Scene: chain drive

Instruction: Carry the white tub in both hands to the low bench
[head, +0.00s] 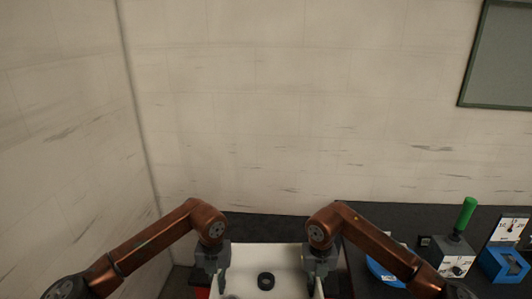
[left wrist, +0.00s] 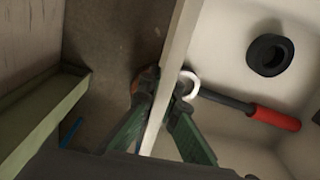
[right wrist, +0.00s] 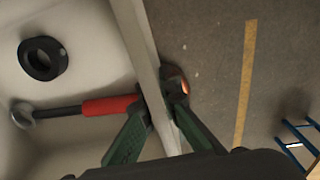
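The white tub (head: 285,257) is in front of me at the bottom of the head view, cut off by the frame edge. My left gripper (left wrist: 160,85) is shut on the tub's left wall, one finger inside and one outside. My right gripper (right wrist: 160,90) is shut on the opposite wall in the same way. In the head view the left gripper (head: 218,280) and right gripper (head: 318,280) sit at the two sides of the tub. Inside the tub lie a black ring (left wrist: 270,55) and a tool with a red handle (left wrist: 275,119). The low bench cannot be made out for certain.
A dark worktop (head: 375,215) runs along the wall at right, with a grey box with a green handle (head: 462,235) and a blue holder (head: 505,263) on it. A greenish ledge (left wrist: 45,110) is left of the tub. Bare floor (right wrist: 215,60) shows right of the tub.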

